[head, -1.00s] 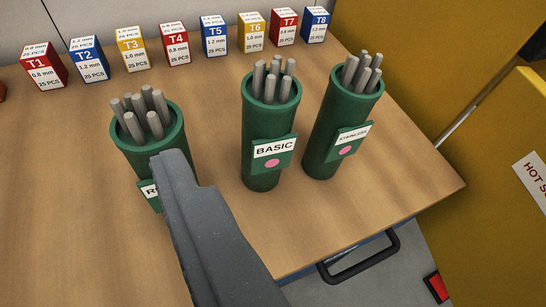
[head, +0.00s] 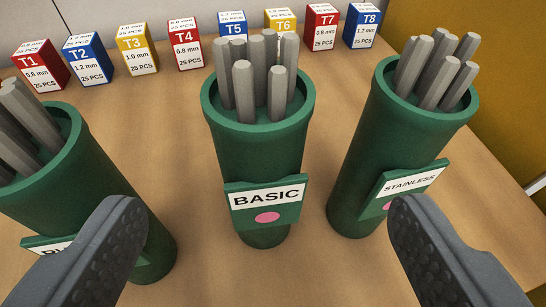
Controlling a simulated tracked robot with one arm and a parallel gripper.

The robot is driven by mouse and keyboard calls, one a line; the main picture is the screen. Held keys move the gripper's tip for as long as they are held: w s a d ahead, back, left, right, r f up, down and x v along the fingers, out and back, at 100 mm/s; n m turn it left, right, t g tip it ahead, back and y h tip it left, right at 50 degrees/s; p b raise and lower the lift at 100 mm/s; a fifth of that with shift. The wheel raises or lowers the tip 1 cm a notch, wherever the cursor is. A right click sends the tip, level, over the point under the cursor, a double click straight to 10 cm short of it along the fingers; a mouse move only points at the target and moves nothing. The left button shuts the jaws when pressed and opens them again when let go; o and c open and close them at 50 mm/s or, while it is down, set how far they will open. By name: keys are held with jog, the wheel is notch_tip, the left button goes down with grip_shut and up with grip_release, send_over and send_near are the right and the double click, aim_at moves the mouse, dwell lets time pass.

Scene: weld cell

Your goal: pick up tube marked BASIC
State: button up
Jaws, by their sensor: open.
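The green tube marked BASIC (head: 258,155) stands upright on the table in the middle of the head view. It holds several grey rods (head: 258,75) and has a white label with a pink dot. My gripper (head: 260,225) is open, with one dark finger at lower left and one at lower right. The BASIC tube stands beyond and between the fingertips in the picture, and neither finger appears to touch it. The left finger overlaps the left tube in view, and the right finger overlaps the foot of the STAINLESS tube's label area.
The STAINLESS tube (head: 390,140) stands close on the right. Another green tube (head: 95,195), its label mostly hidden, stands on the left. Both hold grey rods. A row of small boxes marked T1 (head: 40,66) to T8 (head: 362,26) lines the table's (head: 185,140) back.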

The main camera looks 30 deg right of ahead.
aim_at(262, 158)
jog(key=shift+x, duration=2.5)
jog(key=shift+p+x, duration=0.4)
jog(key=shift+x, duration=2.1)
jog(key=shift+a+f, duration=0.15)
jog(key=shift+f, duration=0.05)
jog(key=shift+c, duration=0.4)
grip_shut()
